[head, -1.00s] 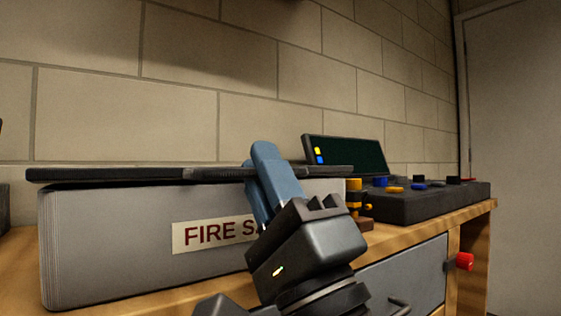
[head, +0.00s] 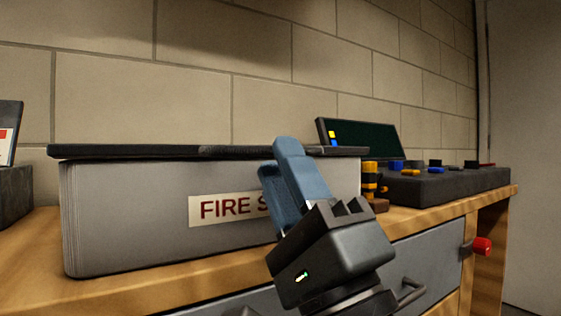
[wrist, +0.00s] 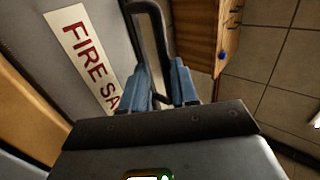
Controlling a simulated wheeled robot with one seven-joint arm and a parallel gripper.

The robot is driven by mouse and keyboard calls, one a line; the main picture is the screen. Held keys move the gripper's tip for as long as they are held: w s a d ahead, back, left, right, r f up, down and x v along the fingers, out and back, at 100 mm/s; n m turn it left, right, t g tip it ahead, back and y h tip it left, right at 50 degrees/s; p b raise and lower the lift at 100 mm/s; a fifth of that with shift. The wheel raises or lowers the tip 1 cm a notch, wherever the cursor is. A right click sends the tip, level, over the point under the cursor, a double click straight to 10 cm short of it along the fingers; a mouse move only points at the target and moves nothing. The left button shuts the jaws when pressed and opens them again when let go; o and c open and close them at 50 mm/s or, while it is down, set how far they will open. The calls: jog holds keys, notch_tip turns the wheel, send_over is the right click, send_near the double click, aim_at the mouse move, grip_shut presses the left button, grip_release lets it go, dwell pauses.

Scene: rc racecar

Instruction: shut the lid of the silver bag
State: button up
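The silver bag (head: 120,215) is a grey box with a "FIRE SA..." label, on the wooden bench. Its flat black lid (head: 130,152) lies nearly level along the top; I cannot tell whether it is fully closed. My gripper (head: 280,160), with blue fingers, is at the bag's front right, its fingertips overlapping the lid's edge in the picture. In the wrist view the bag's grey side (wrist: 105,20) is left of the fingers, and a dark edge runs down toward them. The fingers stand slightly apart; nothing is clearly held. Contact with the lid cannot be made out.
A dark control box (head: 440,187) with coloured knobs and a dark screen (head: 360,138) stand to the right. A yellow and black item (head: 370,180) is just right of the bag. Another dark object (head: 10,190) stands at far left.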

jog(key=shift+b+v, duration=1.15)
jog(key=shift+v, duration=1.8)
jog(key=shift+s+r, duration=0.15)
jog(key=s+d+f+n+g+h, duration=0.15)
jog(key=d+f+h, duration=0.25)
jog(key=f, duration=0.4)
jog(key=s+d+f+h, duration=0.2)
jog(key=d+f+h, duration=0.15)
jog(key=f, duration=0.45)
jog(key=s+d+f+n+h, duration=0.15)
jog(key=d+f+h, duration=0.25)
jog(key=f, duration=0.4)
jog(key=s+d+f+n+g+h, duration=0.1)
jog(key=s+d+f+n+g, duration=0.2)
jog(key=s, duration=0.5)
jog(key=s+d+f+n+g+h, duration=0.1)
jog(key=s+d+f+n+h, duration=0.15)
jog(key=s+f, duration=0.5)
jog(key=s+d+f+n+g+h, duration=0.1)
jog(key=s+d+f+n+g, duration=0.15)
jog(key=s, duration=0.75)
notch_tip(320, 180, up, 34)
jog(key=p, duration=3.5)
jog(key=shift+w+r, duration=0.2)
jog(key=shift+w, duration=0.15)
